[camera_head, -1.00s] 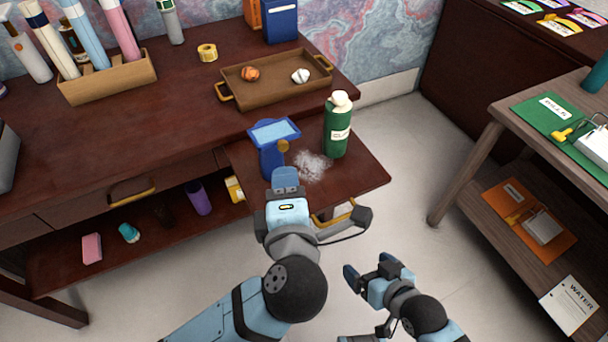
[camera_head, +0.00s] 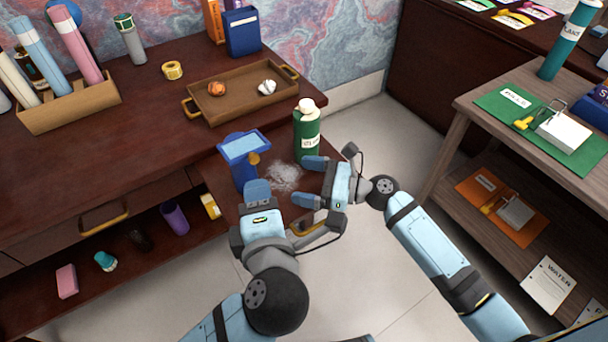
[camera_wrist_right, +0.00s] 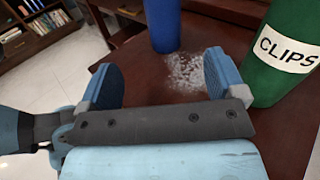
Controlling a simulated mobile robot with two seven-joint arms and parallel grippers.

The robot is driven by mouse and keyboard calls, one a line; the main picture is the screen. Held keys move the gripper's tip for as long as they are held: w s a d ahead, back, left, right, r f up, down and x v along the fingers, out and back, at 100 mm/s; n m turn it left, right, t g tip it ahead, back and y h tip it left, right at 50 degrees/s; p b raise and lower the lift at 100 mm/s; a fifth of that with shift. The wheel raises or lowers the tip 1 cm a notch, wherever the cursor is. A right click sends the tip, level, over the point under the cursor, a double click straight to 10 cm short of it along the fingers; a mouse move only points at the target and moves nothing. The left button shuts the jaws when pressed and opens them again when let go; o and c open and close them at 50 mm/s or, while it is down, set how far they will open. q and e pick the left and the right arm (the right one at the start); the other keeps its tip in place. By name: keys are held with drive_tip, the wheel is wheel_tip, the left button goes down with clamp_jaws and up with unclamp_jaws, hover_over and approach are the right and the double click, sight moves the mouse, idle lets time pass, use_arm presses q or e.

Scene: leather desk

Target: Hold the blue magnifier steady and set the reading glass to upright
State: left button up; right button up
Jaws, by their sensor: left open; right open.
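The blue magnifier (camera_head: 244,152) stands upright on the pulled-out drawer surface, with a pale blue rectangular lens on top and a brass knob at its side. It also shows as a blue column in the right wrist view (camera_wrist_right: 163,24). My left gripper (camera_head: 256,187) is at the magnifier's near side, open; its fingers partly hide the base, and I cannot tell whether they touch it. My right gripper (camera_head: 309,181) is open and empty over the drawer surface, right of the magnifier. In the right wrist view its spread fingers (camera_wrist_right: 164,78) point toward the magnifier and a white powdery patch (camera_wrist_right: 186,71).
A green bottle labelled CLIPS (camera_head: 307,134) stands close beside my right gripper. A brown tray (camera_head: 240,101) with an orange and a white crumpled ball sits behind. A side table (camera_head: 468,112) stands at the right. Open floor lies between the desk and side table.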

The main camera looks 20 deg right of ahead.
sight(255, 168)
drive_tip(key=shift+w+a+r+m, duration=0.2)
drive_tip(key=shift+w+a+m, duration=0.15)
drive_tip(key=shift+w, duration=0.25)
drive_tip(key=x, duration=1.3)
drive_tip(key=shift+a, duration=0.25)
